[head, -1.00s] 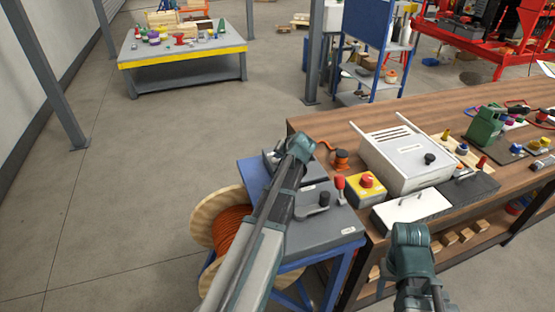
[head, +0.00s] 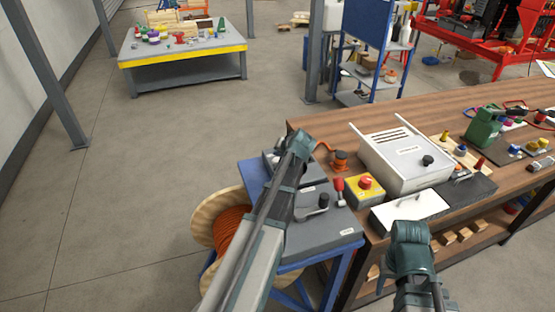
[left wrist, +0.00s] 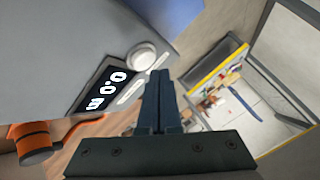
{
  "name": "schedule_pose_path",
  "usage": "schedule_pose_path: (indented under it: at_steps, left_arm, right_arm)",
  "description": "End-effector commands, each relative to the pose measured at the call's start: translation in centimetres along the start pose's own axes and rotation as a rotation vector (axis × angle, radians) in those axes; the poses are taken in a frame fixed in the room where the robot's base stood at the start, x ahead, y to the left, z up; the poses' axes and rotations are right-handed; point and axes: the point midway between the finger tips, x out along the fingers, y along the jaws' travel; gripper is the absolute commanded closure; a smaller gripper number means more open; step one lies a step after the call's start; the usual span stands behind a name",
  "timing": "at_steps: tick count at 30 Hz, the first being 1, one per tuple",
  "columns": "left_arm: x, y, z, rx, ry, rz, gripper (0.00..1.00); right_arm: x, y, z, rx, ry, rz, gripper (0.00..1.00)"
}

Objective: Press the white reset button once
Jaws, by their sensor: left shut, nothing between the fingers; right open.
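In the left wrist view, a round white button (left wrist: 141,55) sits on a grey panel beside a dark display (left wrist: 103,87) reading 0.0 m. My left gripper (left wrist: 160,76) is shut and empty, its fingertips close to the button's lower right edge. I cannot tell whether they touch. In the head view my left wrist (head: 296,150) is over the grey boxes on the blue stand, and its fingers are hidden. My right gripper (head: 411,245) is near the bench's front edge, by the white plate; its fingers are mostly hidden.
The blue stand (head: 322,259) holds a grey box with a black lever (head: 318,207). A cable reel (head: 207,215) stands left of it. On the wooden bench (head: 312,128) are a yellow box with a red button (head: 364,186), a white cabinet (head: 398,163) and a white plate (head: 400,210).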

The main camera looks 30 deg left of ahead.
Motion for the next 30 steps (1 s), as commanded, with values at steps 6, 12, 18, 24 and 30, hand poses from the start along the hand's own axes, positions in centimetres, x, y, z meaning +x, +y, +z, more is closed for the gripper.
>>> schedule_pose_path:
  at_steps: [6,12,18,24,30]
  left_arm:
    - [-0.6,-0.4,-0.4,0.0,0.0,0.0,1.0]
    - [-1.9,-1.4,-1.4,0.0,0.0,0.0,1.0]
    - [-3.3,-2.4,-2.4,0.0,0.0,0.0,1.0]
    - [-3.5,-2.6,-2.6,0.0,0.0,0.0,1.0]
    - [-3.5,-2.5,-2.5,0.0,0.0,0.0,1.0]
  right_arm:
    - [-0.8,0.1,0.1,0.0,0.0,0.0,0.5]
    - [-2.8,0.3,0.2,0.0,0.0,0.0,0.5]
    - [-4.7,0.4,0.3,0.0,0.0,0.0,0.5]
    - [-5.1,0.5,0.3,0.0,0.0,0.0,0.5]
    - [-5.0,0.5,0.3,0.0,0.0,0.0,0.5]
